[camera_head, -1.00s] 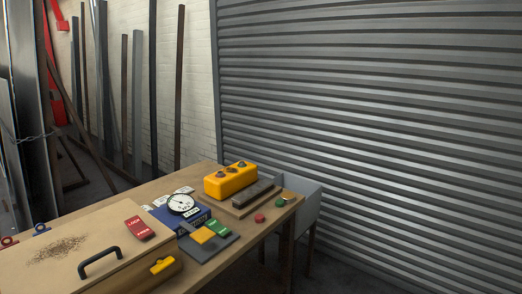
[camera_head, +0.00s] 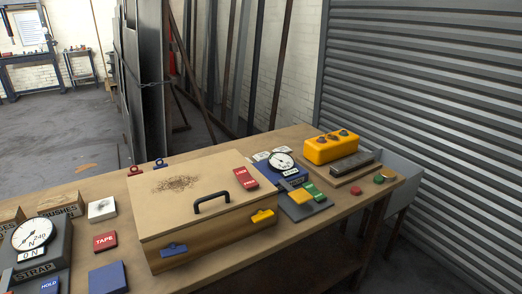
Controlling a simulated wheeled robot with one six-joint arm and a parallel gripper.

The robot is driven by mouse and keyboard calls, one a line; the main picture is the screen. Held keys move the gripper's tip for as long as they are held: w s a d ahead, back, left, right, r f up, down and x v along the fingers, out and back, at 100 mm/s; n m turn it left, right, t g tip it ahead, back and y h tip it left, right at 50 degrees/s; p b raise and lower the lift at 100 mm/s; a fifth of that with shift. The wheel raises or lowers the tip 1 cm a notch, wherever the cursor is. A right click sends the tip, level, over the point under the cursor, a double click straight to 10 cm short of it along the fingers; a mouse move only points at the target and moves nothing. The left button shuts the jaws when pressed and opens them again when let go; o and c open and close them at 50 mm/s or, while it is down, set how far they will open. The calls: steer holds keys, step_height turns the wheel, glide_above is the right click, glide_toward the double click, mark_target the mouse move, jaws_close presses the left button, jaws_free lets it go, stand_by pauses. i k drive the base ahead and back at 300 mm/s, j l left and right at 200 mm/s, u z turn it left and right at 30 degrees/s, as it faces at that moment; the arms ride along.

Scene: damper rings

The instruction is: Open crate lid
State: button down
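The crate is a wooden box (camera_head: 215,244) on the workbench, in the middle of the head view. Its pale flat lid (camera_head: 195,184) is shut. A black arched handle (camera_head: 211,201) stands on the lid near the front edge. A blue latch (camera_head: 173,250) and a yellow latch (camera_head: 263,216) sit on the crate's front side; I cannot tell whether they are fastened. A red labelled block (camera_head: 246,178) lies on the lid's right part, and a patch of brown shavings or scratches (camera_head: 176,184) lies toward its back left. My gripper is not in view.
Left of the crate are a red TAPE block (camera_head: 105,242), a blue block (camera_head: 108,277) and a STRAP dial box (camera_head: 37,248). Right of it are a blue dial gauge (camera_head: 284,167), coloured tiles (camera_head: 303,197) and a yellow button box (camera_head: 331,148). A grey bin (camera_head: 395,182) stands beyond the bench's right end.

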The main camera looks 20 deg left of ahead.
mark_target(166, 200)
steer(key=u, duration=1.6)
